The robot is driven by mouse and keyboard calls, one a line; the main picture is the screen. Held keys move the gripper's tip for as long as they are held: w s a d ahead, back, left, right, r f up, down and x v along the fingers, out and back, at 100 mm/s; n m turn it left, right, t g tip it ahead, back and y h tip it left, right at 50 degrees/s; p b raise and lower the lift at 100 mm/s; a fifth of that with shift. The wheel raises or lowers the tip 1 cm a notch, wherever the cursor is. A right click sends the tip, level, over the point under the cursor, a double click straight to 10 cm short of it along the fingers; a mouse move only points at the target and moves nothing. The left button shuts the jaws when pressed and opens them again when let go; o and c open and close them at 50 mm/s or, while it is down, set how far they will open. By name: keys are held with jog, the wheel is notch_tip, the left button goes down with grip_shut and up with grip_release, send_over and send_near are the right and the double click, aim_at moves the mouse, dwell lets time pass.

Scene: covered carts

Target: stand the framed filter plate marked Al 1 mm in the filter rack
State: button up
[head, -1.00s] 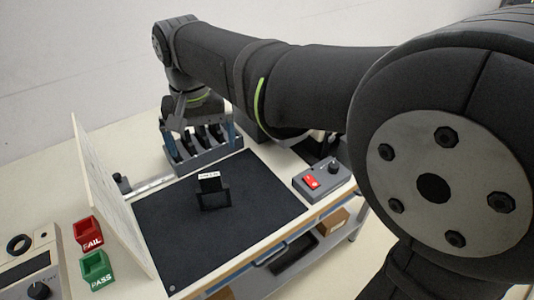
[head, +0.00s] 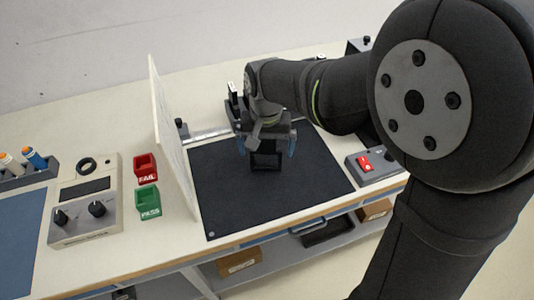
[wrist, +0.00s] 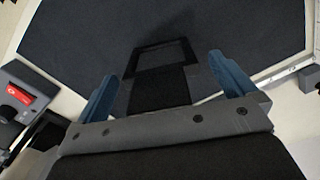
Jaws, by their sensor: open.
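A black framed plate (head: 265,162) is on the dark mat (head: 222,190), partly hidden under my gripper in the head view. In the wrist view the framed plate (wrist: 162,56) shows a square frame with a broad dark tab reaching back between my jaws. No readable marking shows on it now. My gripper (head: 267,148) is open; its blue fingers stand apart on either side of the tab in the wrist view (wrist: 167,88), with gaps visible. The filter rack (head: 234,112) is behind my wrist at the back of the mat, mostly hidden; an upright dark piece with a white label shows there.
A white upright panel (head: 172,135) stands along the mat's left edge. A grey box with a red switch (head: 370,162) is at the right. Red FAIL (head: 146,167) and green PASS (head: 149,202) trays lie left of the panel. The front of the mat is clear.

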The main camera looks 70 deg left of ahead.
jog(key=shift+f, duration=0.65)
jog(key=c, duration=1.2)
jog(key=shift+o, duration=0.2)
jog(key=shift+r, duration=0.1)
